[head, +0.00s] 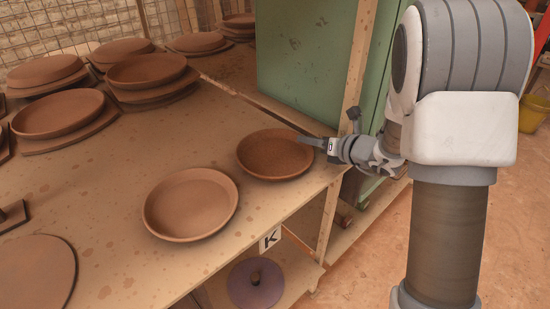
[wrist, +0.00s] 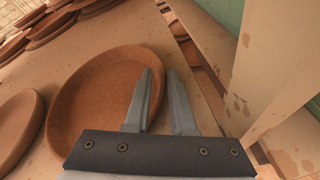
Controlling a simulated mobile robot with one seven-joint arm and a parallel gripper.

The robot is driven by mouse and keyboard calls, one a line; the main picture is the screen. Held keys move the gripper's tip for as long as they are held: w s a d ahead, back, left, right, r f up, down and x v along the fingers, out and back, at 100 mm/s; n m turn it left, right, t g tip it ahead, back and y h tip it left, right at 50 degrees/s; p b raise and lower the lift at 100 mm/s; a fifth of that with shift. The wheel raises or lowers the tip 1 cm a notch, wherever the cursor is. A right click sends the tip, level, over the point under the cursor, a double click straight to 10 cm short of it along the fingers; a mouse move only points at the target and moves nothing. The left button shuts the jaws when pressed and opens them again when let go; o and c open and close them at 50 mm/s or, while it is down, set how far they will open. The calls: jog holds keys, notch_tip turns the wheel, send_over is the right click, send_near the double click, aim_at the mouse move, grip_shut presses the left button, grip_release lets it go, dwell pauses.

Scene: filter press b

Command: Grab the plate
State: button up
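A round brown clay plate (head: 275,153) lies upright on the table near its right edge, next to the post. It fills the middle left of the wrist view (wrist: 90,95). A second similar plate (head: 191,204) lies just to the left and nearer in the head view, partly showing in the wrist view (wrist: 15,125). My gripper (head: 308,142) is at the right rim of the first plate. In the wrist view my gripper (wrist: 160,75) has its fingers apart, the left one over the plate and the right one beyond its rim. Contact with the rim cannot be told.
A wooden post (head: 358,60) and a green cabinet (head: 305,50) stand close beside my gripper. More plates on boards (head: 60,112) fill the back left of the table (head: 110,190). A dark disc (head: 255,284) lies on a lower shelf.

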jog(key=x, duration=0.2)
jog(key=shift+w+a+f, duration=0.1)
jog(key=shift+w+a, duration=0.1)
jog(key=shift+w, duration=0.05)
grip_shut()
dwell(1.2)
